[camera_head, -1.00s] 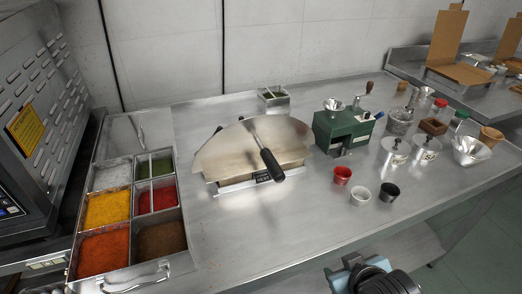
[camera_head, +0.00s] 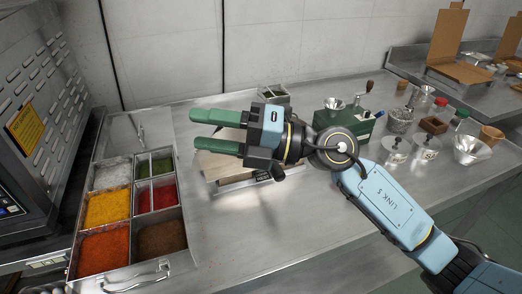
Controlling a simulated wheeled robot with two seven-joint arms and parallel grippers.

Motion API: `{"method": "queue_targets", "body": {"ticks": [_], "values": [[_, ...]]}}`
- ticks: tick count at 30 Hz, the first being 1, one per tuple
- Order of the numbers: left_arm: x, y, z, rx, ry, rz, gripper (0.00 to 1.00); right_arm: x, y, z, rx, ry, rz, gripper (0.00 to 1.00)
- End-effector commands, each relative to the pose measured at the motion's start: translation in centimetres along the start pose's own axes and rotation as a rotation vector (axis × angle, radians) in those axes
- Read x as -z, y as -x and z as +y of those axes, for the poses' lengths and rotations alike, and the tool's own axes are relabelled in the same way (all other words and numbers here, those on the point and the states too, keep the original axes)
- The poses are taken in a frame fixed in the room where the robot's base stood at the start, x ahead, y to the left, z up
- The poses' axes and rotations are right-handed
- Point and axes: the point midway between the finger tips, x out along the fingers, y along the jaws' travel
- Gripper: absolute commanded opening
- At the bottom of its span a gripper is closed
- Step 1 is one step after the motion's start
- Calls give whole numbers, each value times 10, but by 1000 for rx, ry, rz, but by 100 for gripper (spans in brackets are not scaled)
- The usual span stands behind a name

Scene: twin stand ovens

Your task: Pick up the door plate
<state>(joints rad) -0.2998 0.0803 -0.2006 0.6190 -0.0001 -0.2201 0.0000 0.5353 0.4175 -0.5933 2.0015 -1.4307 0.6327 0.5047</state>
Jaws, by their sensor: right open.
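The door plate (camera_head: 214,166) is a half-round metal sheet with a black handle, resting on a low block in the middle of the steel counter. In the head view most of it is hidden behind my right gripper; part of its left side shows below the fingers, and a dark end of the handle shows under the gripper body. My right gripper (camera_head: 203,130) is open, its two green fingers pointing left, apart from each other, in front of the plate in the picture. I cannot tell whether it touches the plate. My left gripper is not in view.
A tray of colourful toppings (camera_head: 128,212) stands left, beside an oven (camera_head: 40,110). A small metal box (camera_head: 273,95) is behind the plate. A green machine (camera_head: 350,124) and several cups and pots stand right. The front counter is clear.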

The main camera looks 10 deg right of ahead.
Motion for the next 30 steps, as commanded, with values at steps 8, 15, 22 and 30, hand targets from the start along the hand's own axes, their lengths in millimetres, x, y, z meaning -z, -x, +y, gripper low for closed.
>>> {"method": "queue_targets", "body": {"ticks": [8,15,22,30], "values": [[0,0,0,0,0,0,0,-38,52,-87,797,286,297,53],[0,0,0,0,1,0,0,-95,130,-98,1296,324,274,53],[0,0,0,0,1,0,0,-107,148,-110,1415,313,254,53],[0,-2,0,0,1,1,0,-107,140,-160,1411,313,256,53]]}}
